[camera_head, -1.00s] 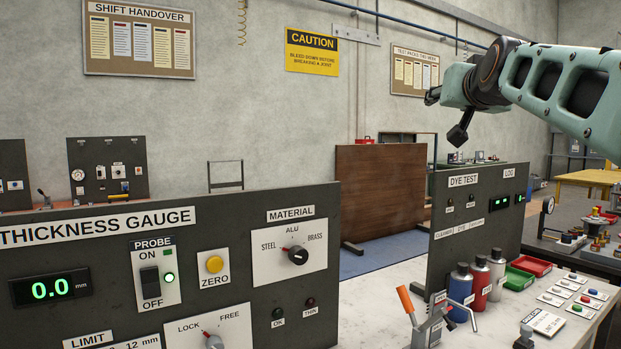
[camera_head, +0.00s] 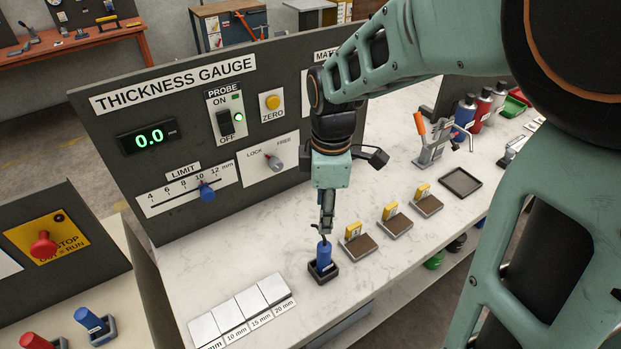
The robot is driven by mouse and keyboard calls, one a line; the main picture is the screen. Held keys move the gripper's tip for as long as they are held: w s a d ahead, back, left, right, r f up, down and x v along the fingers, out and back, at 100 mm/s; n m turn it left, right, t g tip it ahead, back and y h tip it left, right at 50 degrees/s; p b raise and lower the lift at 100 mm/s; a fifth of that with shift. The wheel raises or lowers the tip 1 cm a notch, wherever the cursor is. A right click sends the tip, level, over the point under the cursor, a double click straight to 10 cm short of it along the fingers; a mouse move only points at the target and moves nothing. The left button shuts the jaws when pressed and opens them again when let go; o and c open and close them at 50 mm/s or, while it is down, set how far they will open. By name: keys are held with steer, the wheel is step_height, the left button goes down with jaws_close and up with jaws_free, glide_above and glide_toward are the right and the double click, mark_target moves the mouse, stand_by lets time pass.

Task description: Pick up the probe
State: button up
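The probe appears to be the small blue cylinder (camera_head: 324,256) standing upright in a black holder (camera_head: 323,274) on the white bench, in front of the thickness gauge panel (camera_head: 190,110). My gripper (camera_head: 326,232) points straight down with its fingertips at or just above the probe's top. I see the fingers nearly edge-on, so whether they are apart or closed, or touching the probe, cannot be told. The gauge display (camera_head: 149,138) reads 0.0, and the green light beside the probe switch (camera_head: 225,123) is lit.
Several grey step blocks (camera_head: 241,310) lie front left of the holder. Several brown blocks with yellow-topped pieces (camera_head: 394,221) stand to its right. A clamp with an orange handle (camera_head: 431,140) and an empty dark tray (camera_head: 461,182) are farther right. Bare bench lies left of the holder.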

mark_target(324, 245)
steer(key=s, duration=0.1)
steer(key=s+f+n, duration=0.1)
steer(key=shift+s+a+g, duration=0.15)
steer(key=shift+s+g, duration=0.15)
steer(key=shift+g, duration=0.1)
step_height(324, 245, down, 5)
steer(key=shift+r, duration=0.1)
steer(key=shift+w+d+f+p, duration=0.15)
steer(key=shift+f, duration=1.3)
steer(key=shift+w+d+f+p, duration=0.1)
steer(key=shift+w+f+p, duration=0.05)
steer(key=shift+f, duration=1.25)
jaws_close()
